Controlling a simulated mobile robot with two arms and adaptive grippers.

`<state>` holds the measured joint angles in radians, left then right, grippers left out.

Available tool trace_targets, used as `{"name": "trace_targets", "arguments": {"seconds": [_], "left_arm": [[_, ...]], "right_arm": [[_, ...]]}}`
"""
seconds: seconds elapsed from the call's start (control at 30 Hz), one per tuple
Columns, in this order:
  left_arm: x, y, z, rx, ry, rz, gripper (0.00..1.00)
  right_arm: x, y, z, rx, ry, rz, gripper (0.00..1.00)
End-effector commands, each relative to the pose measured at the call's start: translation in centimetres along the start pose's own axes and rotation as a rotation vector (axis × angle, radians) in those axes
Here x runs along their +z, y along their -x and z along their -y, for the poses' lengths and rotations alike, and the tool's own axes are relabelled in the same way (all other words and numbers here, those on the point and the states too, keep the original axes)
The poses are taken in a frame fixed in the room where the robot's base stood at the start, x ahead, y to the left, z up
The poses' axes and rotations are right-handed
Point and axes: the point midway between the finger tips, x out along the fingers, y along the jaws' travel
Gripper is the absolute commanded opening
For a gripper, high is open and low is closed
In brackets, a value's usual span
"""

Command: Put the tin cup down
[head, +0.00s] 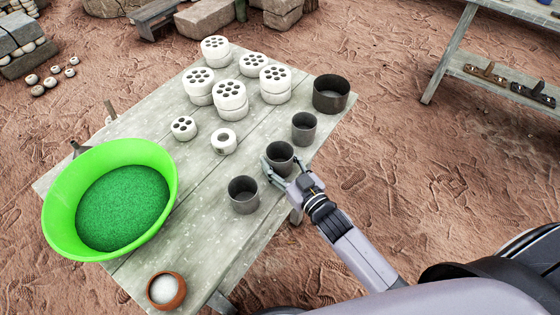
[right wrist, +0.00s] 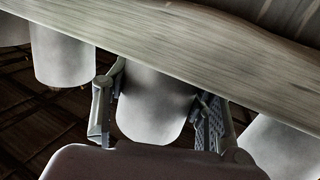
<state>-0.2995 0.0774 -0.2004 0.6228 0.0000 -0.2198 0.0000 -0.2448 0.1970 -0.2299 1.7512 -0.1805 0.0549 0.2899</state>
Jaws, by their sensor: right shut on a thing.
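The tin cup (head: 280,153), dark grey and open at the top, is upright at the right edge of the wooden table (head: 215,245). My right gripper (head: 278,172) is shut on it, with one finger on each side. In the right wrist view the cup (right wrist: 155,100) sits between the two fingers (right wrist: 158,115), its one end against the plank. I cannot tell whether its base touches the wood. Two like cups stand beside it, one behind (head: 304,128) and one in front (head: 243,195). My left gripper is not in view.
A wider dark pot (head: 331,95) stands at the far right corner. Several white pieces with holes (head: 230,95) fill the back. A green basin (head: 60,215) and a small brown bowl (head: 166,291) are at the left and front. The table's middle is clear.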

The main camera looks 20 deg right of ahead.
Motion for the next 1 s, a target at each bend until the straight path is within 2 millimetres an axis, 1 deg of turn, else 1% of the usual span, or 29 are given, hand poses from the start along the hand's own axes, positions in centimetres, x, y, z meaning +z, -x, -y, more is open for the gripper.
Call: {"name": "trace_targets", "arguments": {"seconds": [0.17,0.2,0.47,0.5,0.73,0.87,0.97,1.0], "left_arm": [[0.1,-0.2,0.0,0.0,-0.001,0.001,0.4],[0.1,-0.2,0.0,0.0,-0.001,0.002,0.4],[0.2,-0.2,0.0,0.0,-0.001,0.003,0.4],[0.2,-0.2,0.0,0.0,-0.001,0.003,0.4],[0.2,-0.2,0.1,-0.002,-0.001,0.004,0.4],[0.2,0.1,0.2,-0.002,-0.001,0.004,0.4],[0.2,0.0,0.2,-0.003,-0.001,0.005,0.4],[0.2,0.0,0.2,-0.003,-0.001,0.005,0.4]], "right_arm": [[0.4,0.0,0.0,0.0,0.0,0.0,0.21],[0.3,0.0,0.0,0.0,0.0,0.0,0.53],[0.3,0.0,0.0,0.0,0.0,0.001,0.7],[0.3,0.0,0.0,0.0,0.0,0.001,0.72],[0.3,0.0,0.0,0.0,0.0,0.001,0.72],[-0.1,0.1,0.0,0.0,0.0,0.001,0.72],[0.1,1.4,0.0,0.0,-0.001,0.004,0.72],[0.2,2.1,0.0,-0.001,-0.001,0.004,0.72]]}}
